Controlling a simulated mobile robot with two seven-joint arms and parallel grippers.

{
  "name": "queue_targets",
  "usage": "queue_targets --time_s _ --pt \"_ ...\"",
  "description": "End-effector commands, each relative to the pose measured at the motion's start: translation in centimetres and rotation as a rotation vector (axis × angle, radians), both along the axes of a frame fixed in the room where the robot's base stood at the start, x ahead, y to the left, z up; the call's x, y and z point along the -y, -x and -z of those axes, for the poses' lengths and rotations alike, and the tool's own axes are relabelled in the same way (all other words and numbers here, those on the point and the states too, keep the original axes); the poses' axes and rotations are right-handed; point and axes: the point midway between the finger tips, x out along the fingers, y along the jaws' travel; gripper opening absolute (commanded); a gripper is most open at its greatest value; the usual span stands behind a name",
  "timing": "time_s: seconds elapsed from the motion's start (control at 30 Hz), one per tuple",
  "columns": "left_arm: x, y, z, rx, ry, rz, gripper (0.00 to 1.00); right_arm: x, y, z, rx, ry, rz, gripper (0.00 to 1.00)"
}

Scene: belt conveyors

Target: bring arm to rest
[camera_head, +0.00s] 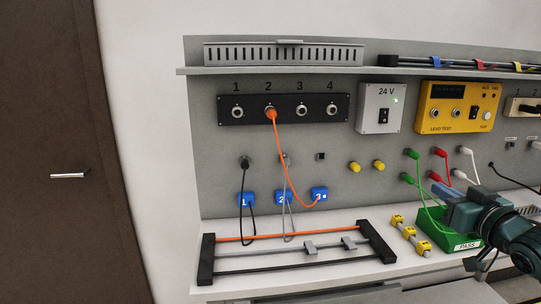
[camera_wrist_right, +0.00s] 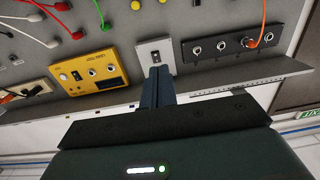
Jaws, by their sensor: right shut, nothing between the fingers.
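My right gripper (camera_head: 438,189) is at the right of the head view, in front of the panel and above the green block marked PASS (camera_head: 466,245). Its fingers are together with nothing between them. In the right wrist view the shut fingers (camera_wrist_right: 157,84) point toward the panel, below the white 24 V box (camera_wrist_right: 155,56). My right arm hides part of the bench's right side. My left gripper is not in view.
An orange lead (camera_head: 289,165) runs from socket 2 of the black strip (camera_head: 252,110) to blue block 3 (camera_head: 319,194). Green, red and white leads hang close to my right gripper. A rack (camera_head: 207,257) stands on the white bench. A yellow tester (camera_head: 459,98) is above.

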Motion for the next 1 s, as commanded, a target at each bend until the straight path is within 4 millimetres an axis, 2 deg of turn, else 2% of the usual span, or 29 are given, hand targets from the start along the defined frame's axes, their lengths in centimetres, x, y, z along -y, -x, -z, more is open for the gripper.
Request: queue_targets --time_s 0.03,0.17,0.2,0.27,0.3,0.4,0.5,0.6,0.73,0.83,1.0 --pt "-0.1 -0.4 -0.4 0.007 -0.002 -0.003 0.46 -1.1 0.2 3.5 -0.049 -0.001 -0.011 0.00" --pt "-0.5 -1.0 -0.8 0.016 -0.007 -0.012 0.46 -4.3 2.0 12.1 -0.158 0.015 -0.037 0.00" --pt "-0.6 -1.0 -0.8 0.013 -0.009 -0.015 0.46 -5.5 2.9 14.8 -0.193 0.020 -0.047 0.00" --pt "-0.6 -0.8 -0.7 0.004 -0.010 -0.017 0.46 -7.3 4.6 18.6 -0.245 0.028 -0.061 0.00" --pt "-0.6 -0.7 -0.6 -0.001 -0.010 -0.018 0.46 -8.7 6.0 21.0 -0.278 0.033 -0.072 0.00" --pt "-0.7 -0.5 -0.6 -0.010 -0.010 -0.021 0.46 -12.3 10.0 26.6 -0.363 0.041 -0.100 0.00" --pt "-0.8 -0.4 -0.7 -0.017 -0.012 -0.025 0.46 -15.9 14.6 30.8 -0.438 0.049 -0.126 0.00" --pt "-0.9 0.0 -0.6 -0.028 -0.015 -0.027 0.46 -19.2 18.8 33.6 -0.498 0.053 -0.147 0.00" --pt "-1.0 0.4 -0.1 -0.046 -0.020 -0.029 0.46 -22.2 22.7 35.5 -0.550 0.059 -0.165 0.00" --pt "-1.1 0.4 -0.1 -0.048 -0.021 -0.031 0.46 -23.3 24.2 36.0 -0.568 0.062 -0.172 0.00" --pt "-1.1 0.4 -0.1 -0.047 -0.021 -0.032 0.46 -23.6 24.5 36.1 -0.571 0.063 -0.174 0.00"
